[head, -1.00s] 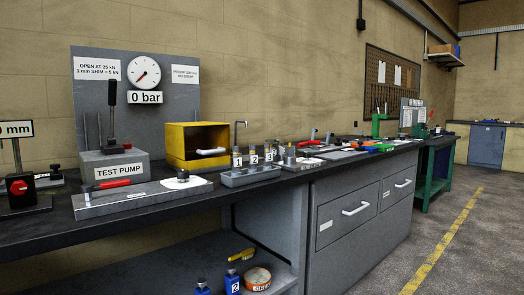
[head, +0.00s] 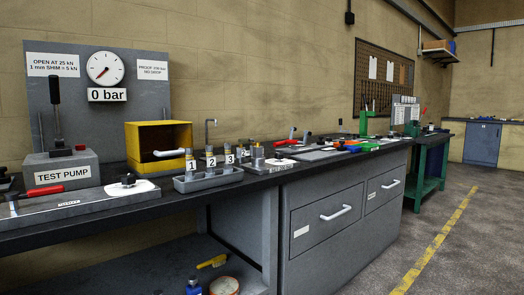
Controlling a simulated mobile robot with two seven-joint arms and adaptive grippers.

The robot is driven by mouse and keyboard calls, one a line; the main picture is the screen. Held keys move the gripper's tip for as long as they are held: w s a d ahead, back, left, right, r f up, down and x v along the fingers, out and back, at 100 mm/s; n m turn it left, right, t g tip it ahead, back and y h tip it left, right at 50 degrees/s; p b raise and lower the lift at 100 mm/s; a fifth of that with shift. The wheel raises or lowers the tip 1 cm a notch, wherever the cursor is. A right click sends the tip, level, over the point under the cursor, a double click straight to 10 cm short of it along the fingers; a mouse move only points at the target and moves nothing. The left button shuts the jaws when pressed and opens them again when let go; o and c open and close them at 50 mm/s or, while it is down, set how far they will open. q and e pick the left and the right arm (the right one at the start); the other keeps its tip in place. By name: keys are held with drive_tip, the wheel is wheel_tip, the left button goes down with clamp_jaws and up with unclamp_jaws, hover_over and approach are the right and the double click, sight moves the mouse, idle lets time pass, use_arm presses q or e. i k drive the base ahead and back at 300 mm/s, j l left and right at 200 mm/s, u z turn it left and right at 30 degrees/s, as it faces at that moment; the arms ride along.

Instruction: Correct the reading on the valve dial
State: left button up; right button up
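The valve dial (head: 105,68) is a round white gauge with a red needle, mounted high on a grey back panel (head: 150,112). A sign (head: 107,95) under it reads "0 bar". A label on the panel reads "OPEN AT 25 kN, 1 mm SHIM = 5 kN", and another reads "PROOF", partly legible. Below stands the grey test pump (head: 60,170) with an upright black lever (head: 56,110). Numbered valve-like parts 1, 2 and 3 (head: 210,157) stand in a grey tray (head: 208,180). Neither of my grippers shows in the head view.
A yellow open-fronted box (head: 130,148) stands behind the tray. A grey plate with a red-handled tool (head: 40,192) lies at the bench front left. Drawers (head: 328,218) are closed. A green table (head: 430,170) stands beyond. The floor on the right (head: 465,240) is clear.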

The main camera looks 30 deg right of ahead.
sight(278, 156)
drive_tip(key=l+u, duration=0.15)
drive_tip(key=l, duration=0.4)
drive_tip(key=k+l+u, duration=0.2)
drive_tip(key=l, duration=0.95)
drive_tip(key=k+l+u, duration=0.1)
drive_tip(key=l, duration=0.45)
